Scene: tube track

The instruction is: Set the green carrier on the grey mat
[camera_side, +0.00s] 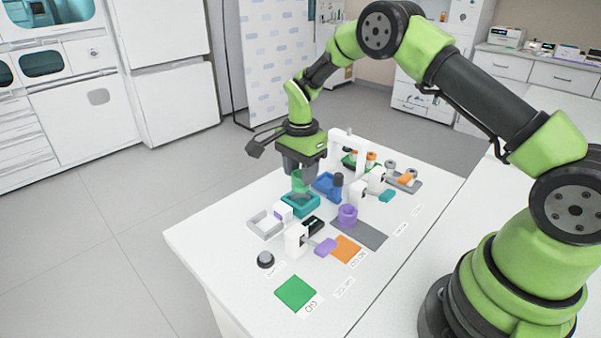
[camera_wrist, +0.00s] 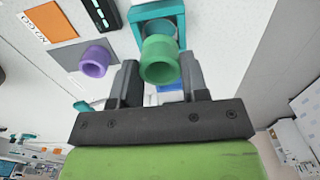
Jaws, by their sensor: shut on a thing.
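My gripper (camera_side: 300,168) is shut on the green carrier (camera_side: 299,183), a short hollow cylinder. In the wrist view the green carrier (camera_wrist: 160,62) sits between the two fingers, its round opening facing the camera. It is at or just above the teal tray (camera_side: 300,206); I cannot tell whether it touches. The grey mat (camera_side: 369,237) lies right of the teal tray in the side view. A purple carrier (camera_side: 347,215) stands upright on the mat's left part. The wrist view also shows the grey mat (camera_wrist: 72,58) and purple carrier (camera_wrist: 95,62).
A blue tray (camera_side: 326,187) is just behind the teal one. White posts (camera_side: 297,239) and (camera_side: 356,191) stand near the mat. An orange mat (camera_side: 346,249) adjoins it in front, with a purple block beside it. A green mat (camera_side: 295,293) lies at the front. The grey mat's right part is bare.

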